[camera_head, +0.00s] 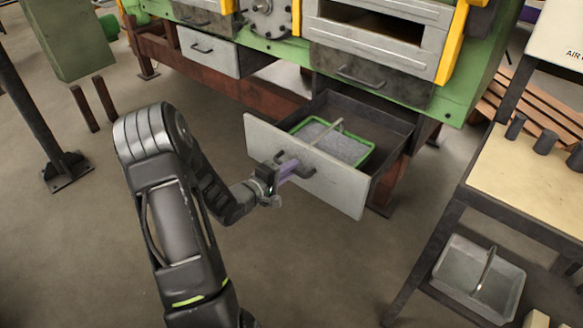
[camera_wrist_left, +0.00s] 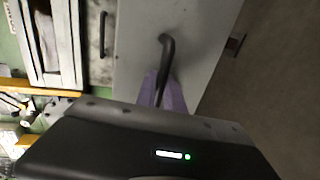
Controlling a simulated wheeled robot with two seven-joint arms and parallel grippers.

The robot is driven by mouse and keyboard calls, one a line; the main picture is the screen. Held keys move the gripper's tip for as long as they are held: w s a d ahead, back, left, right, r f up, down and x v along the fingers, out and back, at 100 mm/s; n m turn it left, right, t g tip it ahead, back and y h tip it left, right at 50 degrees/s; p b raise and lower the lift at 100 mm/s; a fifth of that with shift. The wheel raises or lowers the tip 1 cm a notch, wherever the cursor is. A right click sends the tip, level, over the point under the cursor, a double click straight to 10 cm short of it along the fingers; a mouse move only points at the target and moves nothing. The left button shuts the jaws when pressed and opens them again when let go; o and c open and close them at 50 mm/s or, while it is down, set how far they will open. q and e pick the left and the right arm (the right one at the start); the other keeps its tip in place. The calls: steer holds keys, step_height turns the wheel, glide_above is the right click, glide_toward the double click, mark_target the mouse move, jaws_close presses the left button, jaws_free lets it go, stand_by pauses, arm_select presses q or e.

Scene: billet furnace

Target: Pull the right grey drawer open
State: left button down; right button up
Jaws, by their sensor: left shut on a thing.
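The right grey drawer (camera_head: 305,165) stands pulled out from under the green furnace bench. Its light grey front also shows in the left wrist view (camera_wrist_left: 205,45). A green-rimmed tray (camera_head: 335,145) with grey contents and a handle lies inside it. My left gripper (camera_head: 288,170) is at the dark drawer handle on the front. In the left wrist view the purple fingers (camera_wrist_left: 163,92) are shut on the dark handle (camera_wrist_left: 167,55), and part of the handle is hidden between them. My right gripper is in neither view.
A dark post (camera_head: 35,110) stands at the left. The floor in front of the drawer is clear.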

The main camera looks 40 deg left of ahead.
arm_select(q)
steer(key=c, duration=1.5)
jaws_free()
steer(key=shift+o, duration=0.2)
steer(key=shift+s, duration=0.1)
steer(key=v, duration=0.7)
steer(key=shift+s+p, duration=0.3)
steer(key=shift+s, duration=0.05)
